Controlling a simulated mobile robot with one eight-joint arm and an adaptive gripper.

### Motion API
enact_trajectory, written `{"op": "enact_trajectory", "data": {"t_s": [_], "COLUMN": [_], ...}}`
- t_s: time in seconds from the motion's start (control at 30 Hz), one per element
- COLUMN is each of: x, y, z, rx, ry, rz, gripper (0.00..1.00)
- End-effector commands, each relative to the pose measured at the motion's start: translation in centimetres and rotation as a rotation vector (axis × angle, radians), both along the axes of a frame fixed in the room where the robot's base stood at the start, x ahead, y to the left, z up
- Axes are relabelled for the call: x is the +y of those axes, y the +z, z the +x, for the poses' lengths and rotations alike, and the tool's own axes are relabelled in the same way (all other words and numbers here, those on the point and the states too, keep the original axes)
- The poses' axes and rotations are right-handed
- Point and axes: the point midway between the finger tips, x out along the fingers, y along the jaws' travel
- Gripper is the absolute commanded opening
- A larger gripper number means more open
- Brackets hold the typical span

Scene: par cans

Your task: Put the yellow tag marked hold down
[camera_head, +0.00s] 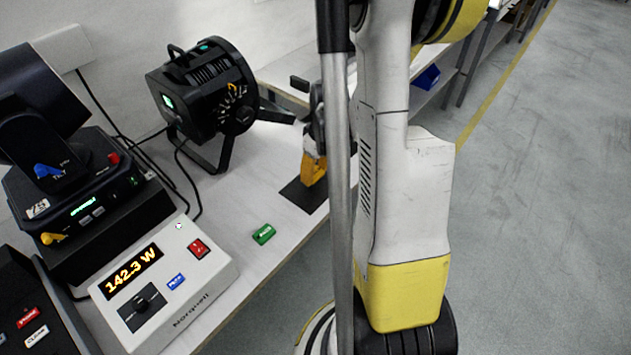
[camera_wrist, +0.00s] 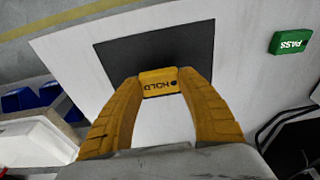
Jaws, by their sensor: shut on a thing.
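The yellow tag marked HOLD (camera_wrist: 160,82) is between the fingertips of my gripper (camera_wrist: 158,90) in the wrist view, its lettering upside down. The orange fingers are shut on its two ends. A dark rectangular mat (camera_wrist: 152,46) lies on the white bench beyond the tag. In the head view my gripper (camera_head: 314,172) points down over the dark mat (camera_head: 300,197); the tag cannot be told apart from the fingers there. Whether the tag touches the mat cannot be told.
A green tag marked PASS (camera_head: 263,234) lies on the bench (camera_head: 235,205), left of the mat; it also shows in the wrist view (camera_wrist: 290,43). A black par can (camera_head: 200,95) stands behind. A power meter (camera_head: 165,285) reads 142.3 W. The bench edge is close right of the mat.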

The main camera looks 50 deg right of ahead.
Motion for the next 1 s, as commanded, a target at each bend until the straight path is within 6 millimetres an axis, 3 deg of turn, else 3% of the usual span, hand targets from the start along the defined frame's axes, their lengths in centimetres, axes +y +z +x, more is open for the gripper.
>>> {"op": "enact_trajectory", "data": {"t_s": [0.1,0.17,0.53,0.57,0.6,0.63,1.0], "x": [0.0,0.0,0.0,0.0,0.0,0.0,0.0], "y": [-2.5,-3.1,-3.4,-3.4,-3.3,-3.3,-2.8], "z": [0.0,0.0,0.0,0.0,0.0,0.0,0.0], "rx": [-0.001,-0.001,-0.001,-0.001,-0.001,-0.001,-0.001], "ry": [0.0,0.001,0.001,0.001,0.001,0.001,0.001], "rz": [0.0,0.0,0.0,0.0,0.0,0.0,0.0], "gripper": [0.24,0.24,0.24,0.48,0.6,0.65,0.65]}}
